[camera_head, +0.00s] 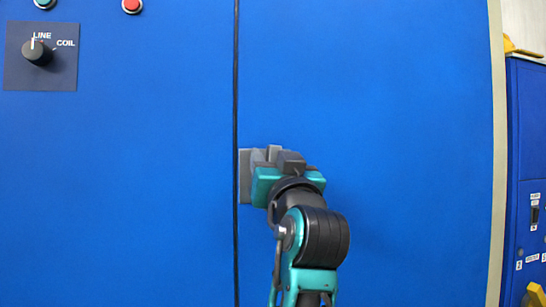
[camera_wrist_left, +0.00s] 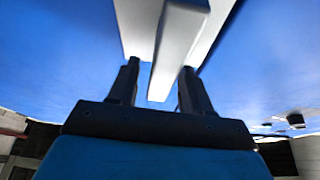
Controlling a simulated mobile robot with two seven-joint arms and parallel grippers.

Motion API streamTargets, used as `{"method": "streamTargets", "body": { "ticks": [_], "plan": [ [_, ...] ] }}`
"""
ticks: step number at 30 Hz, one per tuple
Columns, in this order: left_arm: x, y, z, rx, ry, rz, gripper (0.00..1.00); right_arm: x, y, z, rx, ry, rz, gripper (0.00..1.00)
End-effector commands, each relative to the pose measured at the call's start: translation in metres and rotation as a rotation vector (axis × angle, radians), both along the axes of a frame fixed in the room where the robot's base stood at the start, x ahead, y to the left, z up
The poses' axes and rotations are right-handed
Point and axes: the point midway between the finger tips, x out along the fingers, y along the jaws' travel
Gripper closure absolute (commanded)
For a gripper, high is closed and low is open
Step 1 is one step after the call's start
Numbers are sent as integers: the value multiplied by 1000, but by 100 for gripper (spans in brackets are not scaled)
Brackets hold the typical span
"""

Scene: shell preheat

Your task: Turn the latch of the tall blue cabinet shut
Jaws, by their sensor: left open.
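The tall blue cabinet (camera_head: 380,90) fills most of the head view. Its latch has a grey plate (camera_head: 244,178) beside the dark vertical door seam, mostly hidden behind my gripper. My left gripper (camera_head: 275,158) is at the latch. In the left wrist view, the pale latch handle (camera_wrist_left: 178,50) stands out from its plate (camera_wrist_left: 135,22) and runs between the two dark fingers of my left gripper (camera_wrist_left: 160,70). The fingers are open, one on each side of the handle, with visible gaps. My right gripper is in neither view.
A dark rotary knob (camera_head: 38,51) marked LINE and COIL sits on the left panel, with a green button (camera_head: 45,3) and a red button (camera_head: 132,5) above. Another blue unit (camera_head: 525,130) with yellow parts stands at the right edge. The cabinet face around the latch is flat and clear.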

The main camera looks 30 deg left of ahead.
Motion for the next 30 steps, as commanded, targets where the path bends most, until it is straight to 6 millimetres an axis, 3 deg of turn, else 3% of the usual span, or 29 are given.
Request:
{"method": "streamTargets", "body": {
  "ticks": [9, 24, 30],
  "plan": [
    [2, 2, 1, 0, 0, -1, 51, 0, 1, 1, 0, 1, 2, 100],
    [2, 2, 1, 0, 0, 0, 98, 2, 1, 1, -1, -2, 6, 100],
    [1, 2, -1, -16, -17, 0, 100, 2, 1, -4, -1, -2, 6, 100]
  ]
}}
